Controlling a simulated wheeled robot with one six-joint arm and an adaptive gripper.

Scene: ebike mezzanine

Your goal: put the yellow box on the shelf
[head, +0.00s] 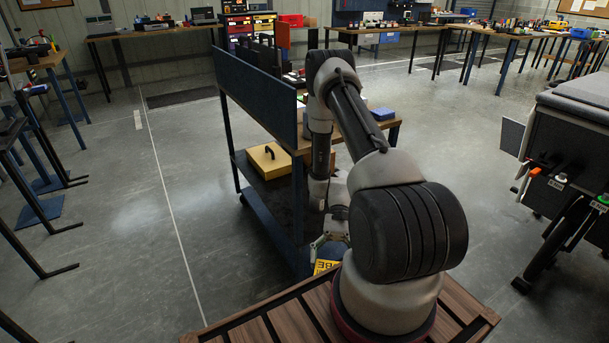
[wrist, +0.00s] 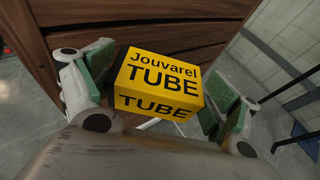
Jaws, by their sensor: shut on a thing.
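The yellow box (wrist: 158,82), printed "Jouvarel TUBE" in black, sits between the fingers of my gripper (wrist: 160,95) in the wrist view. The green-padded fingers are shut on its two sides. In the head view only part of the yellow box (head: 325,267) shows, low beneath my gripper (head: 328,248), between the blue cart and my wooden-slatted base. The cart's lower shelf (head: 283,205) is to the left of and beyond my gripper. My arm hides part of the cart.
A yellow case (head: 268,160) with a black handle lies on the lower shelf. The cart's wooden top (head: 340,132) holds a blue item (head: 382,114) and other things. A grey machine (head: 570,135) stands at right. The floor (head: 190,200) left of the cart is clear.

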